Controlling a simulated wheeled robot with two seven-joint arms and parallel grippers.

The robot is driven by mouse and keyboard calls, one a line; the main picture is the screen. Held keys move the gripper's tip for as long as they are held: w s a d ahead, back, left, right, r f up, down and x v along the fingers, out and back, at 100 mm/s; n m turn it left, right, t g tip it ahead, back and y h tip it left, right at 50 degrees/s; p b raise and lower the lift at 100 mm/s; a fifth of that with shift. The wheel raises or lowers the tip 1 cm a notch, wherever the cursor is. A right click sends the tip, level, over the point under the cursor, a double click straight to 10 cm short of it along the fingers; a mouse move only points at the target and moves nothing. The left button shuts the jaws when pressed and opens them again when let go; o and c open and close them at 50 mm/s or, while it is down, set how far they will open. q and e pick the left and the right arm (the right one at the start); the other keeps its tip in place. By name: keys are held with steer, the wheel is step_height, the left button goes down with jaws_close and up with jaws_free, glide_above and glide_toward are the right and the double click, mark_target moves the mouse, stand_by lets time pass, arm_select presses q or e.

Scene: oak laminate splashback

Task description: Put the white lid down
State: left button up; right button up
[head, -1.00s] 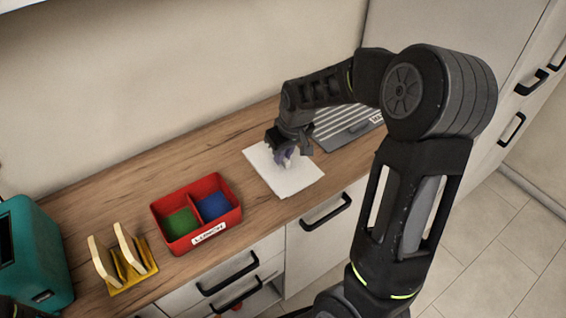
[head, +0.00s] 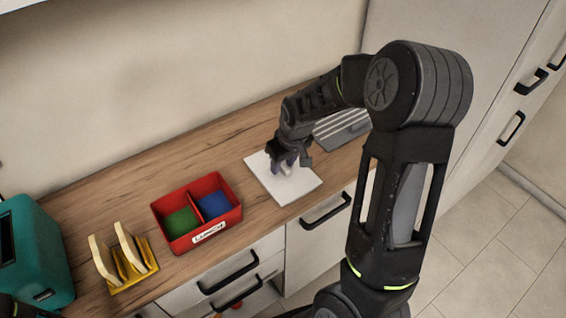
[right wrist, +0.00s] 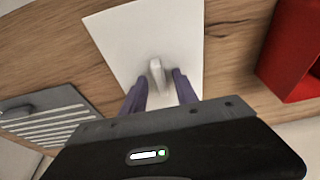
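The white lid (head: 290,190) is a flat square plate lying on the wooden counter, right of the red lunch box. It also shows in the right wrist view (right wrist: 130,40), with its small pale upright handle (right wrist: 156,72) near the middle. My right gripper (head: 285,167) is over the lid. In the right wrist view its two purple fingers (right wrist: 160,90) stand apart with gaps to the handle, which is just beyond their tips. The right gripper is open and holds nothing.
A yellow rack (head: 140,277) with bread-like slices and a teal toaster (head: 38,255) stand further left. A grey ridged board (head: 345,136) lies right of the lid. Counter behind the box is clear.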

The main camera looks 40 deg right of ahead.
mark_target(289, 179)
steer(key=shift+r, duration=0.1)
steer(key=shift+r, duration=0.55)
steer(key=v, duration=1.1)
steer(key=shift+b, duration=0.4)
steer(key=shift+s, duration=0.1)
steer(key=shift+s, duration=0.1)
